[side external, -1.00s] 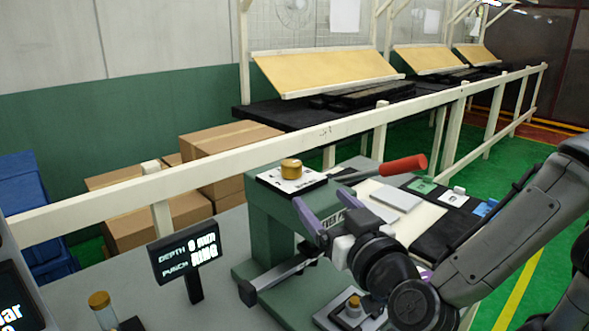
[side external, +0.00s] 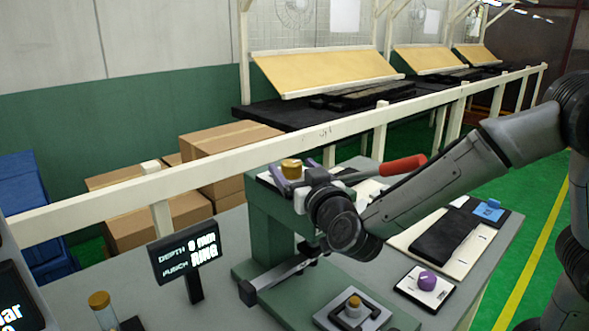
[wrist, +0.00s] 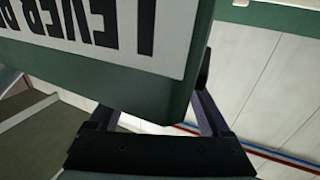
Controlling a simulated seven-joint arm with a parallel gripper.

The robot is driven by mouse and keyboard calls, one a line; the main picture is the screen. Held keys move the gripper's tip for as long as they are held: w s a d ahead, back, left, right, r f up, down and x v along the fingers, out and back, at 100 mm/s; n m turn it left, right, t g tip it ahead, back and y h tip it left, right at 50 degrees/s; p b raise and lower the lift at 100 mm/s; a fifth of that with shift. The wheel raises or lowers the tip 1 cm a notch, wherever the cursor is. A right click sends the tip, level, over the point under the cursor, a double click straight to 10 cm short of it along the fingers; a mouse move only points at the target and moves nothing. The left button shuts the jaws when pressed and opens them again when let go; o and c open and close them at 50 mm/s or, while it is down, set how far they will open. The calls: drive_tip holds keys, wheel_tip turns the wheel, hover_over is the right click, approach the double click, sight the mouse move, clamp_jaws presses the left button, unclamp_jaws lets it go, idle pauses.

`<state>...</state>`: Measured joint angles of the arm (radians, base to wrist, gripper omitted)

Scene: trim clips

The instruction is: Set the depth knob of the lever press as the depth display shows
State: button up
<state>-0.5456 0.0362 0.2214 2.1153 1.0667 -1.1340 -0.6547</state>
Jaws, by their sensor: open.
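The green lever press (side external: 264,225) stands on the table with a red-handled lever (side external: 402,165). Its brass depth knob (side external: 291,168) sits on a pale dial plate on top of the press head. The depth display (side external: 186,249) reads "DEPTH" with a blurred digit and "mm", and "PUNCH RING" below. My gripper (side external: 297,174) is open at the top of the press, its purple fingers showing on either side of the knob; contact cannot be told. In the wrist view, the open fingers (wrist: 155,112) are beside the press's lettered front (wrist: 110,35), and the knob is hidden.
A purple knob on a white plate (side external: 426,281) is at the right of the table. A brass piece in a holder (side external: 353,306) is at the press's foot. A brass-topped post (side external: 100,300) is front left. A white rail (side external: 230,155) runs behind the press.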

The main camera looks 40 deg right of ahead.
drive_tip(key=shift+w+d, duration=0.1)
drive_tip(key=shift+w, duration=0.1)
clamp_jaws()
idle(0.4)
drive_tip(key=shift+d+y, duration=0.1)
drive_tip(key=shift+y, duration=0.2)
drive_tip(key=shift+s+d+n+t+y, duration=0.15)
drive_tip(key=shift+n+t+y, duration=0.15)
drive_tip(key=shift+n+y, duration=0.6)
drive_tip(key=shift+w+d+n+t+y, duration=0.1)
drive_tip(key=shift+n+t+y, duration=0.2)
drive_tip(key=shift+n+y, duration=0.55)
drive_tip(key=shift+d+n+y, duration=0.1)
drive_tip(key=shift+n+y, duration=0.6)
drive_tip(key=shift+y, duration=0.7)
drive_tip(key=shift+d+n+y, duration=0.1)
drive_tip(key=shift+n+y, duration=0.55)
drive_tip(key=shift+y, duration=0.7)
drive_tip(key=shift+n+g+y, duration=0.3)
drive_tip(key=shift+n+y, duration=0.1)
drive_tip(key=shift+y, duration=0.2)
